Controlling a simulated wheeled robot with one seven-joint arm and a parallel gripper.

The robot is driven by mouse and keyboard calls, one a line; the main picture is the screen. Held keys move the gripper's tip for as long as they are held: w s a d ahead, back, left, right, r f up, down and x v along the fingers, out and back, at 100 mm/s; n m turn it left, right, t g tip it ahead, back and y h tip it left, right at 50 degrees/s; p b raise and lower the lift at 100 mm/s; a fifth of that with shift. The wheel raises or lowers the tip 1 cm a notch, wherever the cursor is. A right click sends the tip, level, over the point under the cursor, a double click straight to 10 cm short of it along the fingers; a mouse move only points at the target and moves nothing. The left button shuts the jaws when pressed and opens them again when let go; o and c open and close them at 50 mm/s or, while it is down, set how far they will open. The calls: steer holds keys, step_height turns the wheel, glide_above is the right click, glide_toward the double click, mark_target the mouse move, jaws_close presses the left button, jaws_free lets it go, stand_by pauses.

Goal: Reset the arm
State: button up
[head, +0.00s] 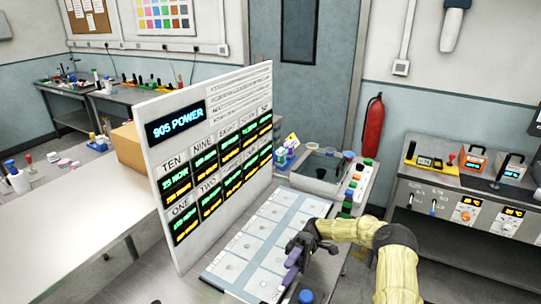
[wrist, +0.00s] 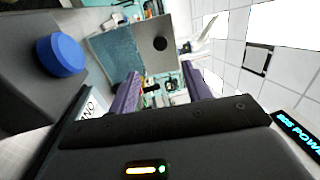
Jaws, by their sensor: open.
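My gripper (head: 291,266) is dark with purple fingers. In the head view it hangs over the right part of a white and pale blue gridded panel (head: 243,247) on the table. In the wrist view the two purple fingers of my gripper (wrist: 160,90) stand apart with nothing between them. My yellow-sleeved arm reaches in from the lower right. How high the gripper is above the panel I cannot tell.
A tall display board (head: 208,150) reading "905 POWER" stands left of the panel. Behind are a clear tub (head: 322,168) and several small bottles. A blue cap (head: 306,296) is close by the gripper. A right-hand bench (head: 462,200) holds instruments. A red extinguisher (head: 372,127) hangs behind.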

steer(key=s+a+m+t+h, duration=0.3)
steer(key=s+m+t+h, duration=0.2)
steer(key=s+m+t, duration=0.15)
steer(key=s+d+r+m+t+h, duration=0.5)
steer(key=s+d+t, duration=0.2)
steer(key=d+t, duration=0.4)
steer(key=shift+r+t, duration=0.2)
steer(key=shift+t, duration=0.85)
